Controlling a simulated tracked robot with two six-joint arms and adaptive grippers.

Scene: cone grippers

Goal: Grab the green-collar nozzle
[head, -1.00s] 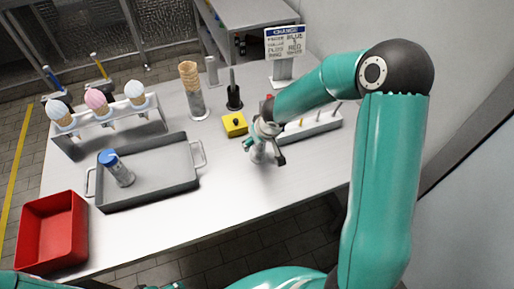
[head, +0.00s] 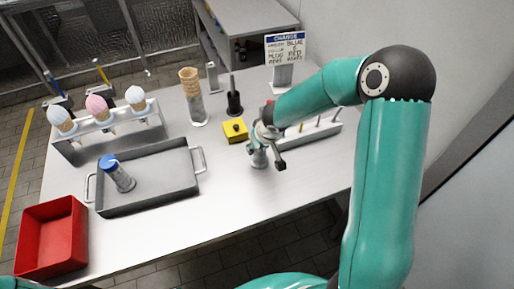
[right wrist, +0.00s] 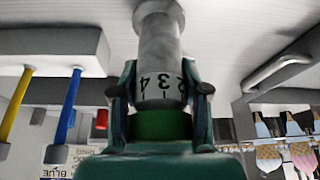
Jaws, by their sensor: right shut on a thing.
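The green-collar nozzle (right wrist: 158,60) is a grey metal cylinder with a white band of black numbers and a dark green collar (right wrist: 160,125). My right gripper (right wrist: 160,93) is shut around it, one finger on each side of the numbered band. In the head view my right gripper (head: 264,138) is over the table, with the grey lower part of the nozzle (head: 259,158) showing below it. The collar is hidden there. I cannot tell whether the nozzle's foot touches the table. My left gripper is not in view.
A white rack with coloured pegs (head: 318,131) stands right beside the gripper, and a yellow block (head: 235,131) at its left. A red bin (head: 52,238) sits front left. The front middle of the table is clear.

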